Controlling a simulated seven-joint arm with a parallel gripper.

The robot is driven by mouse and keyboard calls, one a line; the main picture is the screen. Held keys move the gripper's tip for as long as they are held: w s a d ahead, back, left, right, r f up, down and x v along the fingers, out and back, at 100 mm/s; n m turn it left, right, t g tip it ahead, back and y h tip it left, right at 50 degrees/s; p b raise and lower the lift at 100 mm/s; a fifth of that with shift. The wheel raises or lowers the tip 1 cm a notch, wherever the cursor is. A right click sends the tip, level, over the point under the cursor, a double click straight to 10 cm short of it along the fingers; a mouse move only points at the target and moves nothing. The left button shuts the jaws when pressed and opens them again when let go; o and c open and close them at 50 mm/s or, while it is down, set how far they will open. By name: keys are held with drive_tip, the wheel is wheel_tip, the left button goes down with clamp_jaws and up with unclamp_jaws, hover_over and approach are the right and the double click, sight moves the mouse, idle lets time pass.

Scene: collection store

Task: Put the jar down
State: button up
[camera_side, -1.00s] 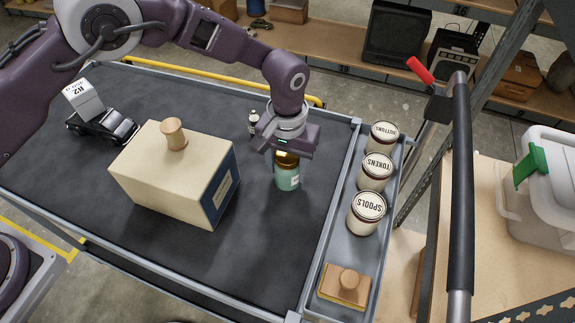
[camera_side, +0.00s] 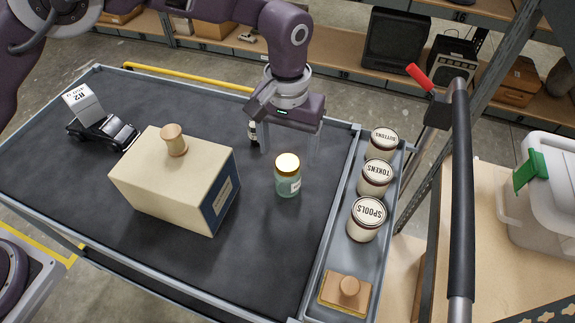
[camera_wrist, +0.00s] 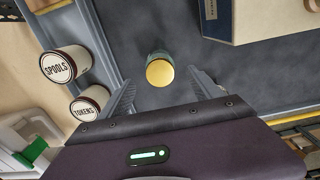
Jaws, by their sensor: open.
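The jar (camera_side: 288,176) is teal glass with a gold lid and a pale label. It stands upright on the dark mat of the cart (camera_side: 262,235), right of the cream box. In the wrist view the jar's gold lid (camera_wrist: 160,72) shows between and beyond the finger tips. My gripper (camera_side: 290,158) is open and empty. Its fingers are apart and raised behind and above the jar, clear of it in the side view. In the wrist view the two fingers of my gripper (camera_wrist: 165,88) are spread wide.
A cream box (camera_side: 165,185) with a wooden knob stands left of the jar. A toy truck (camera_side: 100,125) is farther left. A side tray (camera_side: 335,265) holds the SPOOLS (camera_side: 367,219), TOKENS (camera_side: 375,178) and buttons (camera_side: 383,142) tins and a wooden block (camera_side: 346,292).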

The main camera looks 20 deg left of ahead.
drive_tip(key=shift+r, duration=1.9)
drive_tip(key=s+a+r+t, duration=0.1)
drive_tip(key=s+a+r, duration=0.4)
drive_tip(key=a+r, duration=0.4)
drive_tip(key=s+a+r+t, duration=0.2)
drive_tip(key=s+a+r, duration=0.2)
drive_tip(key=a+r, duration=0.5)
drive_tip(key=s+a+f+t, duration=0.1)
drive_tip(key=s+a, duration=0.3)
drive_tip(key=s, duration=0.4)
drive_tip(key=s+a+t, duration=0.1)
drive_tip(key=s+a, duration=0.3)
drive_tip(key=s, duration=0.5)
drive_tip(key=shift+s+a+f+t, duration=0.2)
drive_tip(key=shift+f+t, duration=0.1)
drive_tip(key=shift+f, duration=0.1)
